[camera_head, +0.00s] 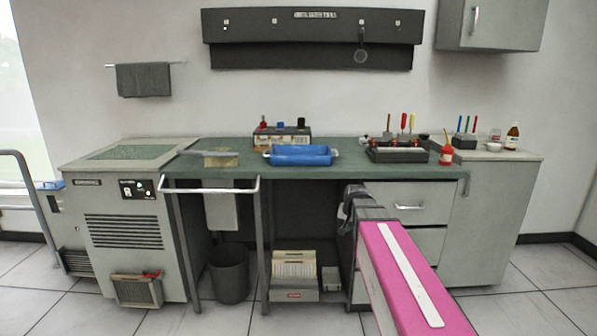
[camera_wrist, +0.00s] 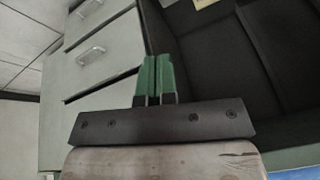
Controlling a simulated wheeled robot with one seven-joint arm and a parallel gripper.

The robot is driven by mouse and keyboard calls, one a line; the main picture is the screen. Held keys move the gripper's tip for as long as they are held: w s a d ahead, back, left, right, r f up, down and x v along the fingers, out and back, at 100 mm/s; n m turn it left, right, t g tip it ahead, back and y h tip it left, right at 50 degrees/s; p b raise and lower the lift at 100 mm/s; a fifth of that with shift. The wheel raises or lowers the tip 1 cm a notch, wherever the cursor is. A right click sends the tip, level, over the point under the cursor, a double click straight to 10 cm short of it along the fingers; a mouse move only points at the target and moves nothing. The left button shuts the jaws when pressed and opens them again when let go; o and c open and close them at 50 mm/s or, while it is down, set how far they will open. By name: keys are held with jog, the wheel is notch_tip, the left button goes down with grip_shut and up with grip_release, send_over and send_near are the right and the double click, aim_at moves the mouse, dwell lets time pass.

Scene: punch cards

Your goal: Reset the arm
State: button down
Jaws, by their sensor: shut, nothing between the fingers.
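My gripper shows in the wrist view (camera_wrist: 154,68) with its two green fingers pressed together and nothing between them. In the head view my pink arm reaches forward from the lower right, and the dark gripper end (camera_head: 352,194) is just in front of the workbench, by the left edge of the drawer cabinet. The fingertips are hard to make out in the head view. In the wrist view, the drawer fronts (camera_wrist: 98,62) are to the left of the fingers and the dark space under the bench is to the right.
A grey machine (camera_head: 122,230) stands at the left. A bin (camera_head: 229,275) and a card box (camera_head: 294,275) are below. The floor in front is clear.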

jog(key=s+f+n+g, duration=0.3)
jog(key=s+f+g, duration=0.1)
jog(key=s+f, duration=1.1)
jog(key=s, duration=0.4)
jog(key=shift+s+f, duration=0.15)
jog(key=shift+s, duration=0.05)
